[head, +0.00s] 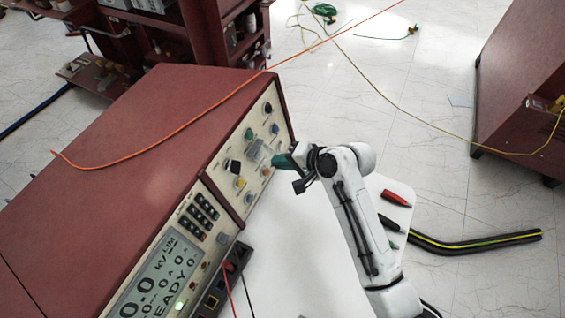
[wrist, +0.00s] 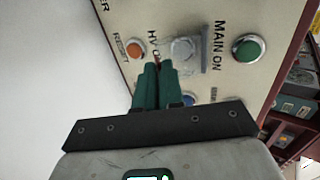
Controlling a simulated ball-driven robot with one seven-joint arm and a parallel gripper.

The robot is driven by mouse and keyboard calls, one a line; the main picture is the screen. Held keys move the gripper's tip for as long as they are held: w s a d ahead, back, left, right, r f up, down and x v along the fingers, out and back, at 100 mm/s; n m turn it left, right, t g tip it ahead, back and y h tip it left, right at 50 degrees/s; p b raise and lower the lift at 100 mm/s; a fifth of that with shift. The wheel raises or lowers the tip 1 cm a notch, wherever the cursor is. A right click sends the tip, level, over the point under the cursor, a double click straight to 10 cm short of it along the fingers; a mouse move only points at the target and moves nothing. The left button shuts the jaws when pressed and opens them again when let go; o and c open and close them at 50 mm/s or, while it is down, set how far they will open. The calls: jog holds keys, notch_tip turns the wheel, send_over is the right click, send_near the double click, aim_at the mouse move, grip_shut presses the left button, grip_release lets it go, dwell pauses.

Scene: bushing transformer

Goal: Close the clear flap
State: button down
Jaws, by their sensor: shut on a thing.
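The clear flap (head: 258,148) is a small see-through cover on the cream front panel of the red-topped test unit. In the wrist view the flap (wrist: 188,48) lies between the HV ON and MAIN ON labels, over a pale round part. My gripper (head: 276,160) reaches the panel from the right. In the wrist view its green fingers (wrist: 158,68) are close together, with their tips at the flap's lower left edge, shut on it. The fingers hide part of the flap, so its exact angle is unclear.
A green button (wrist: 249,48) and an orange reset button (wrist: 134,48) flank the flap. A blue button shows beside the fingers. A white table (head: 290,270) with red and black probes (head: 396,198) stands under my arm. An orange cable (head: 150,148) crosses the unit's top.

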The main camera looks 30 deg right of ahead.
jog(key=f+t+y+b, duration=0.1)
jog(key=t+b, duration=0.1)
jog(key=b, duration=0.3)
jog(key=w+a+f+t+y+b, duration=0.1)
jog(key=t+b, duration=0.1)
jog(key=b, duration=0.3)
jog(key=w+f+t+y+b, duration=0.1)
jog(key=f+y+b, duration=0.1)
jog(key=b, duration=0.3)
jog(key=shift+a+t, duration=0.15)
jog(key=shift+t, duration=0.25)
jog(key=c, duration=1.3)
grip_release()
jog(key=shift+a, duration=0.1)
jog(key=shift+o, duration=0.2)
jog(key=shift+s, duration=0.1)
jog(key=b+v, duration=0.1)
jog(key=v, duration=0.9)
jog(key=shift+s+d+f, duration=0.2)
jog(key=shift+d+f, duration=0.05)
jog(key=shift+d, duration=0.05)
